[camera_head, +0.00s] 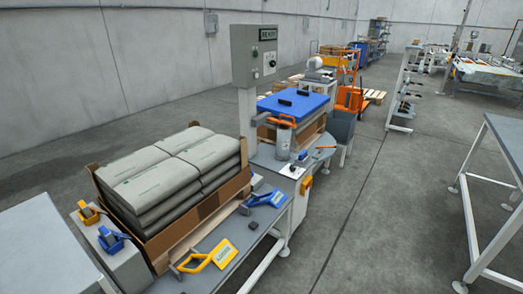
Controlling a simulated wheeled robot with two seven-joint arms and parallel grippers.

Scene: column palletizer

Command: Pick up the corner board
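No piece is clearly recognizable as a single corner board. Brown cardboard (205,211) stands along the lower sides of a stack of grey bags (150,180) at the left. A pale tan strip (212,229) lies along the front foot of that cardboard; I cannot tell whether it is a separate board. Neither of my grippers is in view.
A yellow-handled tool (211,257) and a blue-handled tool (268,199) lie on the grey bench in front of the stack. A grey control box (254,55) on a post rises behind. A blue-topped stack (293,103) stands beyond. A bare table (508,140) is at the right; floor between is clear.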

